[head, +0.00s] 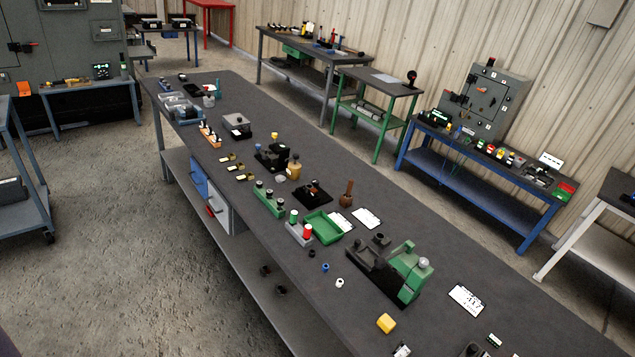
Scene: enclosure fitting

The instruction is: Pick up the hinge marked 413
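Several small yellow-and-dark pieces (236,167) lie in a short row near the front edge of the long grey workbench (480,265). They may be hinges, but they are too small to tell. No marking 413 can be read anywhere in the head view, so I cannot tell which thing is the hinge marked 413. My gripper does not show in this view.
A blue-framed table (490,165) and a green-framed table (377,90) stand along the wall. Concrete floor (120,230) is open at left.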

